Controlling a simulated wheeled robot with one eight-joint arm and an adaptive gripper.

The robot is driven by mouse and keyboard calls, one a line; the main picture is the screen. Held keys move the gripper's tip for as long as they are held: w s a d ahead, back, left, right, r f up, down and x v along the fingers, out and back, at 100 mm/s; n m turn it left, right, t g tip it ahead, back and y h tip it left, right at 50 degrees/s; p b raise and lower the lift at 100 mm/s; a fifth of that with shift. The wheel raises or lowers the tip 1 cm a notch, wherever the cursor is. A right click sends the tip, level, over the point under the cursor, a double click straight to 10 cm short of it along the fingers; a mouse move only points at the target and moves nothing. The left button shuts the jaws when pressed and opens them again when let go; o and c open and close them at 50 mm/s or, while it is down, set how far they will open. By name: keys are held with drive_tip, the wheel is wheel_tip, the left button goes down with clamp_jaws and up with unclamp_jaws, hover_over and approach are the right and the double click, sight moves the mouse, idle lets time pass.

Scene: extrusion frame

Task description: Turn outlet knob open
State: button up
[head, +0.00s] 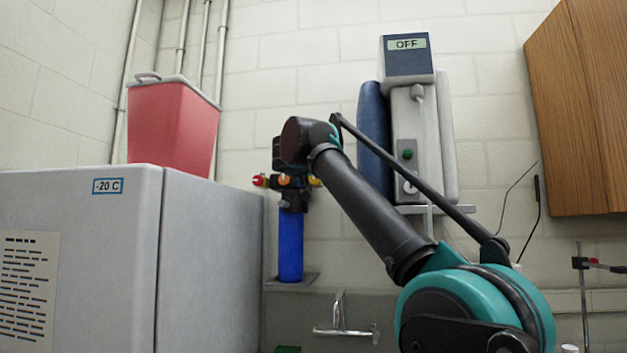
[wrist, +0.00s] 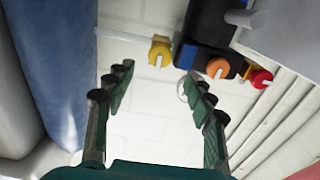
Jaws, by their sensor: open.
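A blue filter cartridge (head: 290,245) hangs on the back wall under a dark valve head with coloured knobs. In the head view a red knob (head: 259,181) is at the left, an orange knob (head: 285,181) in the middle and a yellow knob (head: 315,182) at the right, partly behind my arm. The wrist view shows the yellow knob (wrist: 160,53), orange knob (wrist: 218,68) and red knob (wrist: 261,78) beyond the fingertips. My gripper (wrist: 157,80) is open and empty, apart from the knobs. Which knob is the outlet cannot be read.
A grey freezer (head: 210,260) stands at the left with a red bin (head: 171,125) on top. A device reading OFF (head: 407,60) with a blue cylinder (head: 373,140) is right of the filter. A sink faucet (head: 341,325) is below. A wooden cabinet (head: 580,110) hangs at right.

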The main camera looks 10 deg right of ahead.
drive_tip(key=x, duration=0.8)
drive_tip(key=shift+c, duration=0.6)
drive_tip(key=c, duration=1)
